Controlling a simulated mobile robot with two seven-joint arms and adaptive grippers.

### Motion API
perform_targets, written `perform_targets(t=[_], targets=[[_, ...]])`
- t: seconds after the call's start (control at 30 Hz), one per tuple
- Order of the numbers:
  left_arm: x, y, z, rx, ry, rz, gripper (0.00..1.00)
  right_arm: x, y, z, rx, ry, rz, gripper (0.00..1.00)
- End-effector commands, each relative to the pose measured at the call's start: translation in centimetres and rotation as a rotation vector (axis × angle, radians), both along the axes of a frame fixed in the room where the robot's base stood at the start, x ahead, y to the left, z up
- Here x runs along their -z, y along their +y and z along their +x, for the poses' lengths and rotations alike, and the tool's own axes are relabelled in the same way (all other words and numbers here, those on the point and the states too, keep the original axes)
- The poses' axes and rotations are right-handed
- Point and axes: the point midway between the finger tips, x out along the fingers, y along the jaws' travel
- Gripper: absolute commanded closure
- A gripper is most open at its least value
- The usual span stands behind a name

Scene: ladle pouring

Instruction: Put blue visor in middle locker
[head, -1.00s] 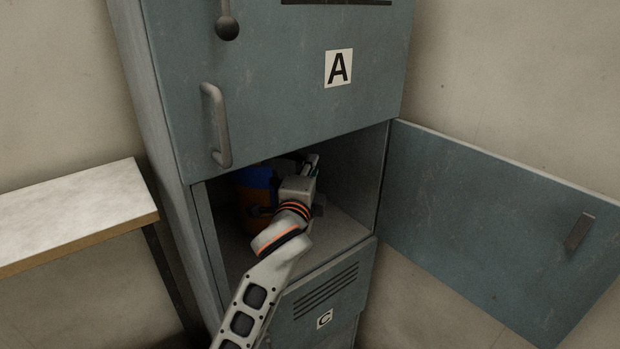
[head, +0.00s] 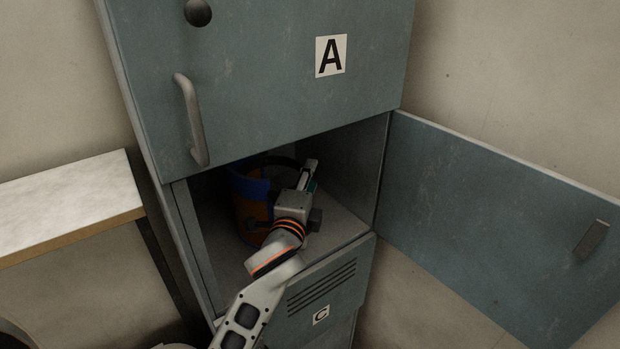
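The blue visor (head: 251,183), with a blue upper part, an orange lower part and a dark band curving behind, is inside the middle locker (head: 345,217), on the left side of the compartment. It appears upright; its underside and right side are partly hidden by my arm. My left gripper (head: 309,176) reaches into the same compartment, just right of the visor. Its fingertips are small and dark against the interior, so whether they grip the band is unclear. My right gripper is not in view.
The middle locker's door (head: 500,225) stands wide open to the right. Locker A's closed door (head: 270,85) is above the opening, and locker C's vented door (head: 325,287) is below. A pale table (head: 65,205) stands at left. The compartment floor right of my gripper is clear.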

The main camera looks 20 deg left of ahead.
Motion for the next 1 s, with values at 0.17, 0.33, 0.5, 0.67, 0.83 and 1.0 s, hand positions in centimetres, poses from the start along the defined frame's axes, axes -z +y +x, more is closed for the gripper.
perform_targets(t=[0.17, 0.33, 0.5, 0.67, 0.83, 1.0], targets=[[0.0, 0.0, 0.0, 0.000, -0.001, 0.000, 0.66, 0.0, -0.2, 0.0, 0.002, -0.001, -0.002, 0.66], [0.0, -0.1, -1.3, 0.001, -0.001, 0.000, 0.66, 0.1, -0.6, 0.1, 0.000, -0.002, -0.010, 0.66], [0.1, -0.3, -4.4, 0.001, 0.001, 0.000, 0.66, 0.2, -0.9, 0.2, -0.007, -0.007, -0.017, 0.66], [0.1, -0.5, -7.7, 0.001, 0.001, 0.000, 0.66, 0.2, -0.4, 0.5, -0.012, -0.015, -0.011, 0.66], [0.0, -0.7, -10.4, 0.001, 0.000, 0.000, 0.66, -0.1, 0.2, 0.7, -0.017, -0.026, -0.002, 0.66], [-0.1, -0.8, -11.8, 0.000, -0.001, 0.001, 0.66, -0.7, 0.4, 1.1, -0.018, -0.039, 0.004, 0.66]])
